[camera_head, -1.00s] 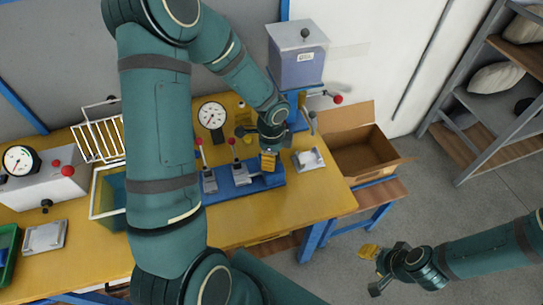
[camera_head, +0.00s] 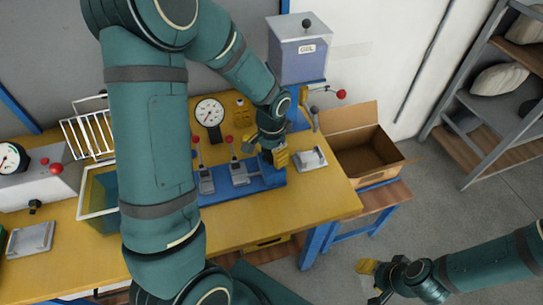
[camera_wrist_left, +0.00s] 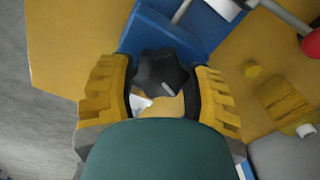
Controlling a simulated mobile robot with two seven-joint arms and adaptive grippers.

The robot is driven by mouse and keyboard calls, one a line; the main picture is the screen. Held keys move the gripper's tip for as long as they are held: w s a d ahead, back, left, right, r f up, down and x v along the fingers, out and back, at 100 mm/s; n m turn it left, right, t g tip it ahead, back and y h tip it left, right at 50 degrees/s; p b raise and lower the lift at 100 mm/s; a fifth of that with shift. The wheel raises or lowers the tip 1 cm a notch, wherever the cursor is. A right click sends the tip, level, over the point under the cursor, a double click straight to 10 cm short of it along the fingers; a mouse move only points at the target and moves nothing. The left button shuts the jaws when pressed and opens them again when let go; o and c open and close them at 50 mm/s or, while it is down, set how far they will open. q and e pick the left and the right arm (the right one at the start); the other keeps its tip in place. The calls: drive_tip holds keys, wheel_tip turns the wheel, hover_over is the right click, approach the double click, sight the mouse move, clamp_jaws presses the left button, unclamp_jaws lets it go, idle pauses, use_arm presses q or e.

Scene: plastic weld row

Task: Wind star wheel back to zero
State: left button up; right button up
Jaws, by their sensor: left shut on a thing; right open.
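The star wheel (camera_wrist_left: 160,75) is a black knob with rounded lobes and a small pale mark, at the end of the blue clamp base (camera_wrist_left: 180,38) in the left wrist view. My left gripper (camera_wrist_left: 158,92) is shut on it, with one yellow finger pad on each side. In the head view my left gripper (camera_head: 266,154) is at the right end of the blue base (camera_head: 222,193) and hides the star wheel. My right gripper (camera_head: 368,283) is open and empty over the floor at the lower right.
A round dial gauge (camera_head: 209,112) stands behind the base. Two toggle clamps (camera_head: 239,173) with red-tipped levers sit on it. A metal plate (camera_head: 310,159) lies right of my left gripper. A grey box press (camera_head: 297,52) and an open cardboard box (camera_head: 362,154) are beyond.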

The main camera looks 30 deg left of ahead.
sight(271, 155)
use_arm(q)
drive_tip(key=shift+n+b, duration=0.4)
drive_tip(key=shift+n, duration=1.9)
drive_tip(key=o, duration=1.2)
drive_tip(key=shift+r, duration=0.1)
wheel_tip(271, 155, up, 12)
drive_tip(key=shift+f, duration=0.1)
